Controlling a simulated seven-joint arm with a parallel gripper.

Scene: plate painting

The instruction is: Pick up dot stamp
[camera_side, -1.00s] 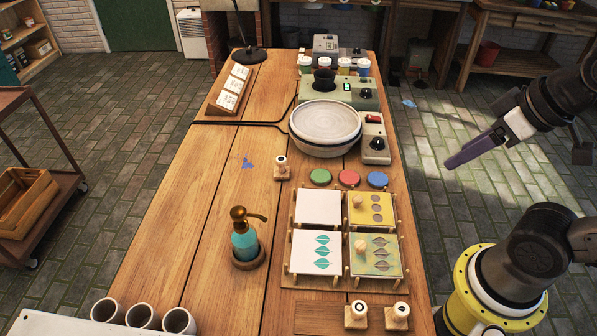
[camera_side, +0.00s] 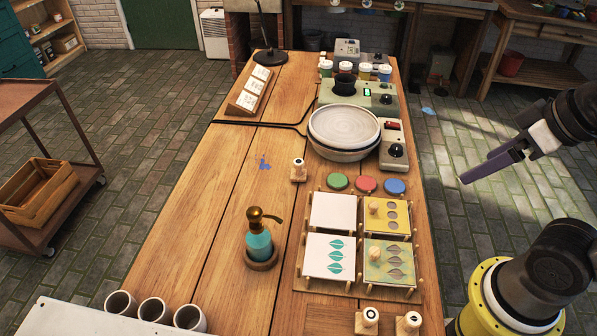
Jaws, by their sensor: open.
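Several small wooden stamps stand on the workbench. One stamp (camera_side: 298,171) stands alone left of the paint pads, with a dark round mark on its top. Two more, a front left stamp (camera_side: 368,321) and a front right stamp (camera_side: 408,324), stand at the near edge, each with a dark mark on top. The marks are too small for me to tell which is the dot stamp. My gripper (camera_side: 465,180), with purple fingers, is open and empty. In the picture it is off the bench's right side, apart from all the stamps.
Green (camera_side: 337,182), red (camera_side: 366,184) and blue pads (camera_side: 395,187) lie behind a pegged rack (camera_side: 347,289) of tiles and stencils. A soap pump (camera_side: 259,247), a wheel with a plate (camera_side: 344,127) and several cups (camera_side: 154,310) stand around. The bench's left half is mostly clear.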

